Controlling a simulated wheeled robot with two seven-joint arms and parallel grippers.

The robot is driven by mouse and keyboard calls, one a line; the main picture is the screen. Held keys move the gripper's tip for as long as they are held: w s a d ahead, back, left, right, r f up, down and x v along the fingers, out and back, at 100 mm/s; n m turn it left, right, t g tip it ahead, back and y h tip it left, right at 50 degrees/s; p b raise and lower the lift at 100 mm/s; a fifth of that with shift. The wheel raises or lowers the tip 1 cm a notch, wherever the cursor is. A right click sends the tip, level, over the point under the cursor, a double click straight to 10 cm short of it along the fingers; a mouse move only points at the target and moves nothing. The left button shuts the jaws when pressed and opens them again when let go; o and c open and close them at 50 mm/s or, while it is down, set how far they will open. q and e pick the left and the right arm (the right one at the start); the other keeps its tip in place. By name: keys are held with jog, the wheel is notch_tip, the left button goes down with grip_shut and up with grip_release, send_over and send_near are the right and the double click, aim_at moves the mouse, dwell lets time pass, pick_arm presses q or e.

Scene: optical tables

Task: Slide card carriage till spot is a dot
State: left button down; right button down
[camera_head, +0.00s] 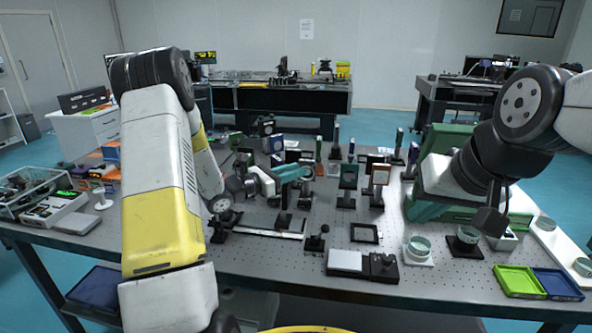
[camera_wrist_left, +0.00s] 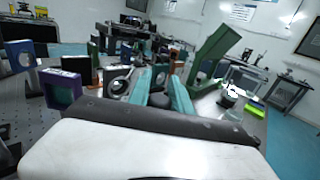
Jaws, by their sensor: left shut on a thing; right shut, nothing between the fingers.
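A long flat rail (camera_head: 262,233) lies on the near part of the perforated table. A small dark carriage (camera_head: 284,220) with a post stands on it. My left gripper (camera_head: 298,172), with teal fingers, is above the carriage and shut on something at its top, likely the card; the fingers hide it. In the left wrist view the two teal fingers (camera_wrist_left: 160,82) point away, with a dark round part (camera_wrist_left: 158,100) between them. I cannot make out a light spot.
Several upright optic mounts (camera_head: 348,178) stand behind and right of the left gripper. A knobbed post base (camera_head: 316,240) is close to the rail's right end. A black-and-white box (camera_head: 362,264), glass dishes (camera_head: 419,249) and a green tray (camera_head: 519,281) lie near the front edge.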

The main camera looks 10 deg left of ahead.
pick_arm(q)
jog(key=c, duration=1.2)
grip_release()
jog(key=shift+a, duration=0.1)
jog(key=v, duration=0.7)
jog(key=shift+s+a, duration=0.25)
